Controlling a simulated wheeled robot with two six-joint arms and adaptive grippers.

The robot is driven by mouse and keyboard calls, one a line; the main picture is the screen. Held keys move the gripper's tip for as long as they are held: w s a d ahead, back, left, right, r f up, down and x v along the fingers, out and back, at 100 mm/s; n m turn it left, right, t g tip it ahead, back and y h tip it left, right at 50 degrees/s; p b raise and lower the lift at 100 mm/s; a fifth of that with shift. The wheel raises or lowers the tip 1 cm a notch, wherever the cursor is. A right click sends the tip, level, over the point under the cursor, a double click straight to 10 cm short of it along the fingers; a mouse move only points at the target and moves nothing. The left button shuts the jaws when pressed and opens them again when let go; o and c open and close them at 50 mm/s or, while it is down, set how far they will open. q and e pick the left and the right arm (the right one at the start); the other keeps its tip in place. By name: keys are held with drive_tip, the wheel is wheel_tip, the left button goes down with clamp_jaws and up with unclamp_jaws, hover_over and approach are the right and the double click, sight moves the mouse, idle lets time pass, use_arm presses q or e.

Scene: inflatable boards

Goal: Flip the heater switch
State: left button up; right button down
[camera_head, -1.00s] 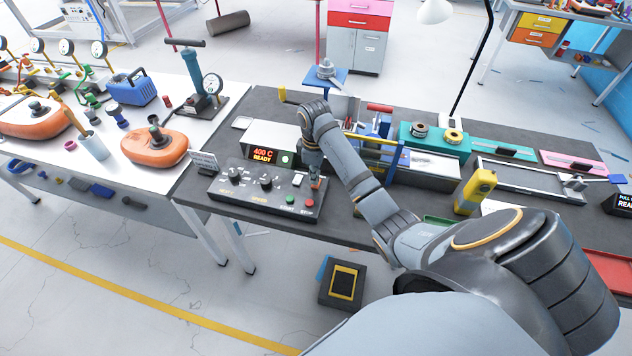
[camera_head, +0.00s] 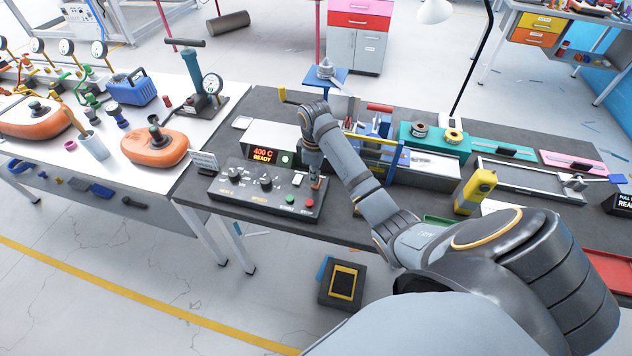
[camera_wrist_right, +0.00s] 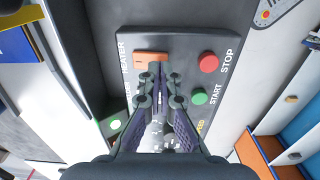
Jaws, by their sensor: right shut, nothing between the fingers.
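The heater switch is an orange rocker (camera_wrist_right: 151,58) on the dark control panel (camera_wrist_right: 180,40), in the wrist view. In the head view my right gripper (camera_head: 314,172) points down at the right part of the control box (camera_head: 245,196), where a bit of orange shows by the tips. My left gripper is not in view.
A red STOP button (camera_wrist_right: 209,62) and a green START button (camera_wrist_right: 199,97) sit close to the switch. A display (camera_head: 264,155) behind the box reads 400 C READY. Dials (camera_head: 266,184) are on the box's left.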

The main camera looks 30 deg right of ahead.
drive_tip(key=shift+f, duration=0.95)
idle(0.3)
wheel_tip(320, 180, up, 7)
drive_tip(key=p, duration=0.9)
drive_tip(key=shift+r, duration=0.1)
